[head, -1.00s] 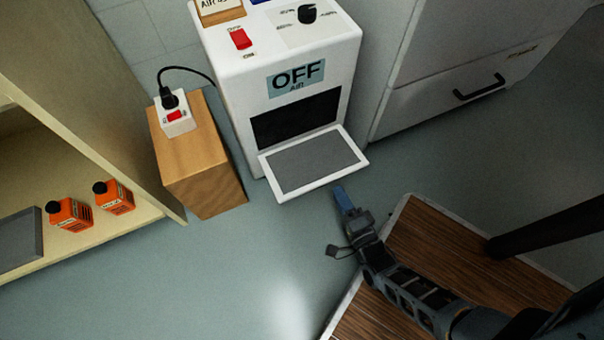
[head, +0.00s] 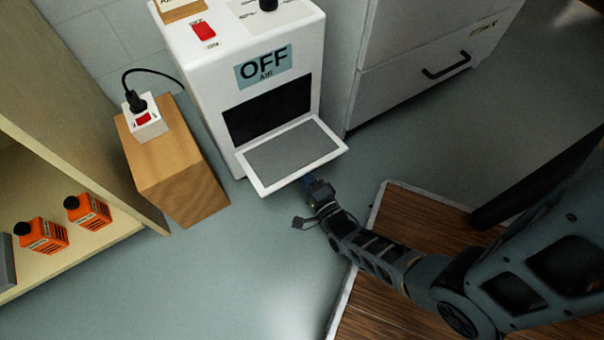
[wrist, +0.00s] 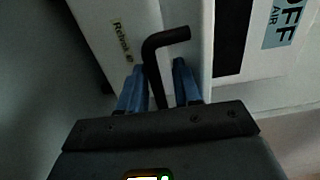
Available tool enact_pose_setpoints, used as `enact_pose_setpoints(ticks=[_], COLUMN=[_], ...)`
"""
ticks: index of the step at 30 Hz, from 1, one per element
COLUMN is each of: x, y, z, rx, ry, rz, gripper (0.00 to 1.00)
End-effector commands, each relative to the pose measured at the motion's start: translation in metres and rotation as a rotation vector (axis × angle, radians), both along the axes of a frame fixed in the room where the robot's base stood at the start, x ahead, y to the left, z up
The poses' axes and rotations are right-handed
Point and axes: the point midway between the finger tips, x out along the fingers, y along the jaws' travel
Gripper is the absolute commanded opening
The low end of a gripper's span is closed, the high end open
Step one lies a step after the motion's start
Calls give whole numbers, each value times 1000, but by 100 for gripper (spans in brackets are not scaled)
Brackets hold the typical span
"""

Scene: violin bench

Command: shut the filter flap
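The filter flap (head: 293,156) is a white-framed panel with a grey filter face. It hangs open, sticking outward from below the dark opening (head: 268,108) of the white machine marked OFF AIR. My gripper (head: 309,184) is low, at the flap's front edge toward its right corner; its blue fingertips look partly hidden under that edge. I cannot tell whether they touch it. A white strip (wrist: 207,45) beside the dark opening there is probably the flap seen edge-on.
A wooden block (head: 180,165) with a switched socket (head: 145,120) stands left. Orange bottles (head: 88,211) sit on a shelf.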

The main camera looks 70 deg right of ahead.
Motion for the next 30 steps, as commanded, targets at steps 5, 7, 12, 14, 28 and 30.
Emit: enact_pose_setpoints(ticks=[5, 7, 12, 14, 28, 30], x=[0, 0, 0, 0, 0, 0], y=[0, 0, 0, 0, 0, 0], z=[0, 0, 0, 0, 0, 0], rx=[1, 1, 1, 1, 0, 0], ry=[1, 1, 1, 1, 0, 0], rz=[1, 1, 1, 1, 1, 1], gripper=[33, 30, 14, 8, 0, 0])
